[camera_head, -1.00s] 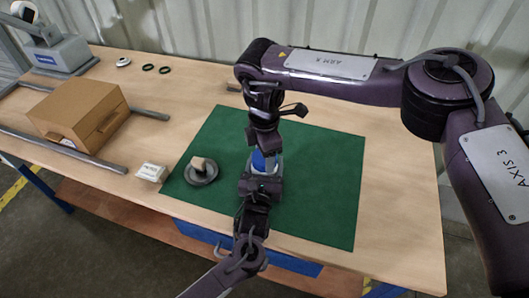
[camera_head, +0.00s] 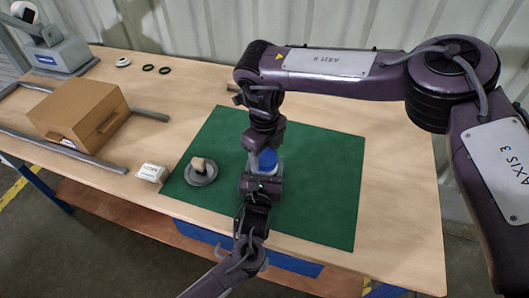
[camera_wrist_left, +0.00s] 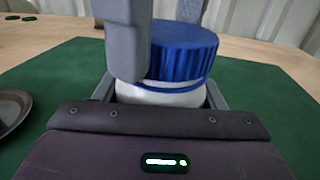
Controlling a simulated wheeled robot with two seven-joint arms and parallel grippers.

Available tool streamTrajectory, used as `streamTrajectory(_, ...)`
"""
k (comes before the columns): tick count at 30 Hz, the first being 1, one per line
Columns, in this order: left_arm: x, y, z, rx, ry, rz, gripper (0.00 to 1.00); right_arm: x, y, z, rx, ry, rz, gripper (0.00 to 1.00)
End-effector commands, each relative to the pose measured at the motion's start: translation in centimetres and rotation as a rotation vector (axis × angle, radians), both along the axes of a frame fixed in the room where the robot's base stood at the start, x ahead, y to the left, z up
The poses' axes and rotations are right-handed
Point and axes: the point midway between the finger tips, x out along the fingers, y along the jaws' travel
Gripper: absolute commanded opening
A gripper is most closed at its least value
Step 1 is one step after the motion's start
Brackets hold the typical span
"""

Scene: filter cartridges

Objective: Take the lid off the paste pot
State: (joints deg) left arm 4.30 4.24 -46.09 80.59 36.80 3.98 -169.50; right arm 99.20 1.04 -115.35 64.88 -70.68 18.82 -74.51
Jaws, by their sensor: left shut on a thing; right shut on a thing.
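The paste pot (camera_wrist_left: 160,97) is white and stands upright on the green mat (camera_head: 320,190). Its ribbed blue lid (camera_wrist_left: 187,52) is seated on top; the lid also shows in the head view (camera_head: 267,159). My left gripper (camera_head: 262,177) is shut on the pot's white body from the near side, with a finger on each side. My right gripper (camera_head: 264,143) points down from above and is shut on the blue lid. Its grey fingers cover the lid's left side in the left wrist view, and the other finger is partly behind the lid.
A round grey dish (camera_head: 203,176) with a beige-handled object lies left of the pot on the mat. A brown case (camera_head: 80,112) stands between grey rails (camera_head: 60,146). The mat's right side is clear.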

Motion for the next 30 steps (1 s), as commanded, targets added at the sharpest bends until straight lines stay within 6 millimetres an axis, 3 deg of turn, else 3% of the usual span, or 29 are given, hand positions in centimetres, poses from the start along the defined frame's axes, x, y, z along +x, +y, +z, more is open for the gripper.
streamTrajectory(20,0.0,0.0,0.0,0.000,0.001,0.000,0.00,0.2,-0.1,0.2,0.000,-0.005,-0.007,0.31)
streamTrajectory(30,0.0,0.0,0.0,0.000,0.001,0.000,0.00,0.2,-0.1,1.3,0.000,-0.005,-0.008,0.31)
